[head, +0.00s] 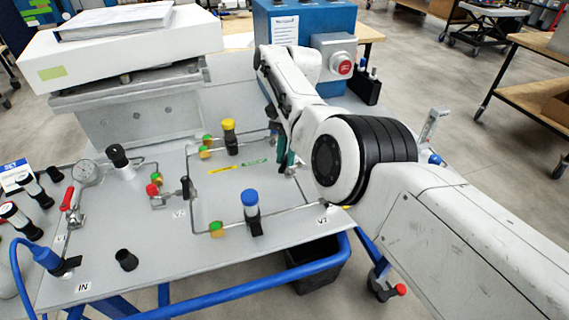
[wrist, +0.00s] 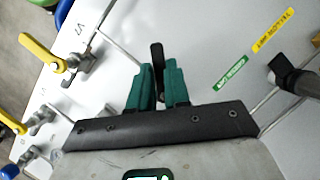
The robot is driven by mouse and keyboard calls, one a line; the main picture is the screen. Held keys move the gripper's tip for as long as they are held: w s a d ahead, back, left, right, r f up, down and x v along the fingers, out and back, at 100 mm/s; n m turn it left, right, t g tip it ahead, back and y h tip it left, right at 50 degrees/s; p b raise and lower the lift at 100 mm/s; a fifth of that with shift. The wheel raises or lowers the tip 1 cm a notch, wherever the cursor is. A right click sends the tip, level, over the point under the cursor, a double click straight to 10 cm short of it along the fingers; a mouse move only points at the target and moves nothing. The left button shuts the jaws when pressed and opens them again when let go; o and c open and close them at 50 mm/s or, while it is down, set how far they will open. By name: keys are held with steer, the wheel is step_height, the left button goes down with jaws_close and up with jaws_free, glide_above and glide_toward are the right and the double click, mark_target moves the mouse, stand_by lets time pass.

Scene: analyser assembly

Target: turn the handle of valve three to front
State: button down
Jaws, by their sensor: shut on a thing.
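My gripper (wrist: 157,78) is shut on a small black lever handle (wrist: 156,56), with a green finger on each side of it in the wrist view. The lever's tip sticks up beyond the fingers, and its lower part and valve body are hidden between them. In the head view my gripper (head: 287,158) is low over the right side of the grey panel (head: 160,235), partly hidden by my arm. No readable label shows that the held handle is valve three. Another black-handled valve (head: 185,187) stands left of the middle of the panel.
Yellow-handled valves (wrist: 42,52) stand left of my gripper in the wrist view. Yellow-capped (head: 229,138) and blue-capped (head: 251,212) upright parts rise from the panel. A red-handled valve (head: 69,199) is at the left. A blue box (head: 305,18) stands behind.

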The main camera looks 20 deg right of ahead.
steer(key=n+b, duration=0.1)
steer(key=n+h+b, duration=0.1)
steer(key=n+b, duration=0.2)
steer(key=shift+s+d+f+g, duration=0.15)
steer(key=shift+s+d+g, duration=0.05)
steer(key=shift+d+g, duration=0.2)
steer(key=shift+d+n+h, duration=0.1)
steer(key=shift+n+h, duration=0.5)
steer(key=shift+n, duration=0.3)
steer(key=shift+s+d+n+h, duration=0.15)
steer(key=shift+n+h, duration=0.15)
steer(key=shift+n, duration=0.8)
steer(key=c, duration=1.1)
jaws_free()
steer(key=shift+r, duration=0.2)
